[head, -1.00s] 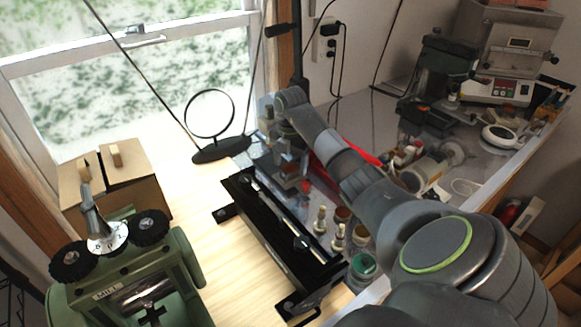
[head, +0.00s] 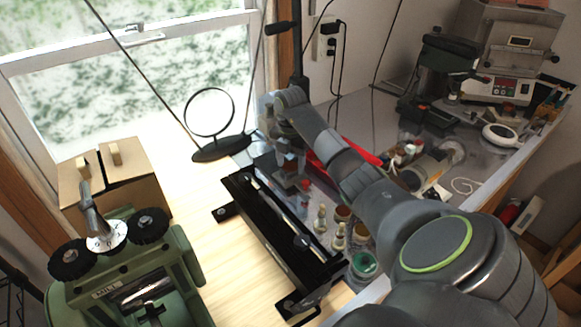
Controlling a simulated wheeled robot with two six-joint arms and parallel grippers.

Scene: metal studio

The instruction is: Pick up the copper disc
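My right gripper (head: 291,174) hangs at the end of my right arm, pointing down over the cluttered grey bench area behind the black metal rail. Its fingers are small and dark against the clutter, so I cannot tell whether they are open or shut. A small reddish-brown patch (head: 305,186) shows beside the fingertips. It may be the copper disc, but it is too small and partly hidden to be sure. No other copper disc can be made out. My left gripper is not in view.
A black rail frame (head: 275,240) lies in front of the gripper. Small bottles (head: 338,236) and a green-lidded jar (head: 363,265) stand right of it. A ring stand (head: 220,152) is at left. A green rolling mill (head: 125,275) stands front left. Pale wood between is clear.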

